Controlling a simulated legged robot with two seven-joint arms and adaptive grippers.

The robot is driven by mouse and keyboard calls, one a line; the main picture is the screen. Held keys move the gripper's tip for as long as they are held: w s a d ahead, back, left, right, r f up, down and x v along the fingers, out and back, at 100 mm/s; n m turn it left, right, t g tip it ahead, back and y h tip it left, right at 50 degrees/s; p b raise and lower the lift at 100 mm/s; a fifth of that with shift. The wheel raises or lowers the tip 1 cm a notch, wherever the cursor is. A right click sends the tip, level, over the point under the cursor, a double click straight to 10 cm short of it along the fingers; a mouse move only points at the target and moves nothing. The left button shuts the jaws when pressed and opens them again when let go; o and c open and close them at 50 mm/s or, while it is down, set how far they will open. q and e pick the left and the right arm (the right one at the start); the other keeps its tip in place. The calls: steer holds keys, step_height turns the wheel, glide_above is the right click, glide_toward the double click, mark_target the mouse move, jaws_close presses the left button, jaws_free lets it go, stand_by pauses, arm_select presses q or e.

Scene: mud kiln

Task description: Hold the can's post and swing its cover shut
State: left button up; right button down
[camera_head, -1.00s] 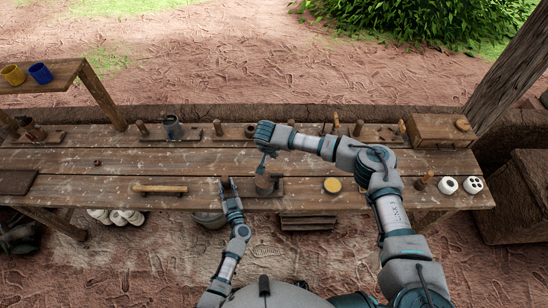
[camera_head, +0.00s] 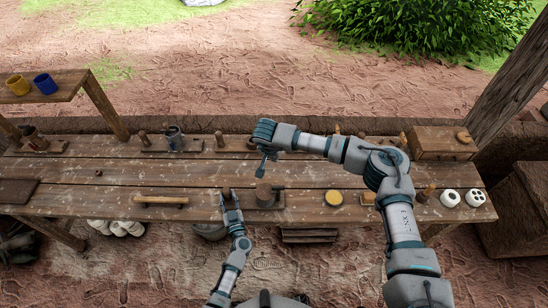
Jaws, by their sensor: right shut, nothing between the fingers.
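The brown can (camera_head: 264,194) stands on a small wooden board (camera_head: 276,204) near the front edge of the bench. My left gripper (camera_head: 229,194) is at the left end of that board, with its fingers apart and something brown, apparently the post, between them. Whether the fingers press on it cannot be told. My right gripper (camera_head: 261,170) is shut and empty, pointing down just above and behind the can. The cover is too small and partly hidden to make out clearly.
A wooden bar (camera_head: 160,200) lies left on the bench, and a yellow-topped round piece (camera_head: 333,197) lies right. White pieces (camera_head: 450,198) sit at the right end. Boards with posts and a grey can (camera_head: 174,137) line the back. A wooden box (camera_head: 442,142) stands back right.

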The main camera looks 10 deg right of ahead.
arm_select(q)
steer(key=o, duration=0.3)
steer(key=shift+o, duration=0.2)
